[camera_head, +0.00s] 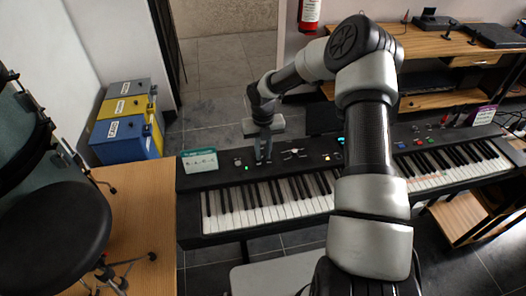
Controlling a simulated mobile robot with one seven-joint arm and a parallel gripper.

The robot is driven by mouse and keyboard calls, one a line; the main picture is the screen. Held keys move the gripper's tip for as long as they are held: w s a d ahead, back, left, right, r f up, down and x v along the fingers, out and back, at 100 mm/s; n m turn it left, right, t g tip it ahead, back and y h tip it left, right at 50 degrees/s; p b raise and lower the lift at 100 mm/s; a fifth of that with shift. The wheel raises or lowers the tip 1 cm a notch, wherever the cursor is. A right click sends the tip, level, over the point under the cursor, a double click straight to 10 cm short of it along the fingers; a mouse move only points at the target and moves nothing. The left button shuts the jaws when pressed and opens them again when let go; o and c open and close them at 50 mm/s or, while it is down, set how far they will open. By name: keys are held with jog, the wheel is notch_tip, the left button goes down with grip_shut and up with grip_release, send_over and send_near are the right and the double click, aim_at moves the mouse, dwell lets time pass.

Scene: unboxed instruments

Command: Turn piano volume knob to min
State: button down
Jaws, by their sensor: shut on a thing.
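The black piano (228,180) is a keyboard with white and black keys and a dark control panel along its back. My gripper (263,161) points down onto the left part of this panel. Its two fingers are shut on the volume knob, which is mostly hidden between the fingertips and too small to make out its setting.
A green-and-white card (199,161) stands on the panel's left end. My arm covers the middle of the keyboard. A wooden desk (440,44) stands behind at right.

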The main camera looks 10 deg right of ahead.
aim_at(263, 156)
dwell(0.3)
jog(key=c, duration=1.6)
grip_release()
notch_tip(263, 156, up, 17)
jog(key=shift+r, duration=0.2)
